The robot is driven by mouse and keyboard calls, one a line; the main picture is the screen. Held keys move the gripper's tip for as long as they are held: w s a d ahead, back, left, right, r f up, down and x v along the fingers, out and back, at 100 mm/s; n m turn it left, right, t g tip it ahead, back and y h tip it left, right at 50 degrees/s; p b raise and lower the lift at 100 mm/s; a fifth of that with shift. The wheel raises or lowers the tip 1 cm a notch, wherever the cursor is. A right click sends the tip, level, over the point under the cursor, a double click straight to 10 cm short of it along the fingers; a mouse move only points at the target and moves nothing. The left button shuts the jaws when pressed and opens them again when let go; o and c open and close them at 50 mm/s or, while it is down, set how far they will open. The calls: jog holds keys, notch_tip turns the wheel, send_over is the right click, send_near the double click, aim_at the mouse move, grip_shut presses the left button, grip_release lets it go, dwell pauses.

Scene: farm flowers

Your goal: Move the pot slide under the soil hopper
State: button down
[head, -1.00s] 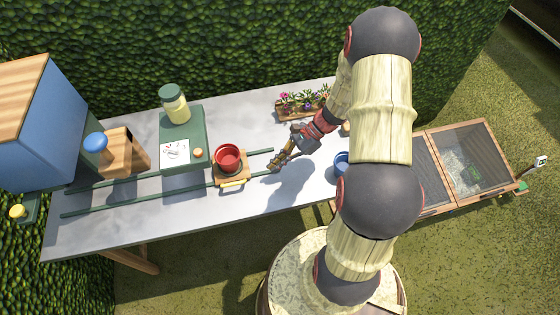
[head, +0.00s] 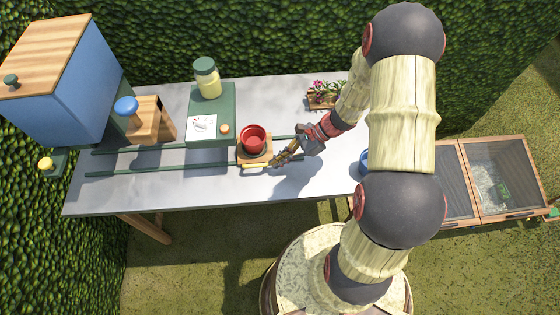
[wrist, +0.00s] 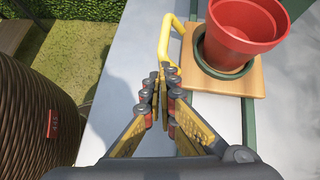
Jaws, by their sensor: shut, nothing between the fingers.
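The pot slide (head: 262,158) is a small wooden board on two green rails (head: 180,165), with a yellow handle (wrist: 164,42) on its near side. A red pot (head: 253,137) stands upright on it, in a dark green ring in the wrist view (wrist: 228,70). The soil hopper (head: 70,80) is the big blue box with a wooden lid at the far left, well away from the slide. My gripper (head: 277,160) is shut and empty, just right of the slide. In the wrist view its fingertips (wrist: 164,72) are close to the handle; I cannot tell whether they touch it.
A green station with a jar (head: 207,78) and a paper card stands behind the rails, left of the pot. A wooden block with a blue knob (head: 126,106) is by the hopper. A flower tray (head: 325,95) and a blue pot (head: 364,160) are to the right.

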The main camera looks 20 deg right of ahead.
jog(key=w+a, duration=0.1)
jog(key=a, duration=0.3)
jog(key=w+a, duration=0.2)
jog(key=a, duration=0.3)
jog(key=w+a, duration=0.1)
jog(key=a, duration=0.3)
jog(key=shift+w+a, duration=0.25)
jog(key=shift+a, duration=0.05)
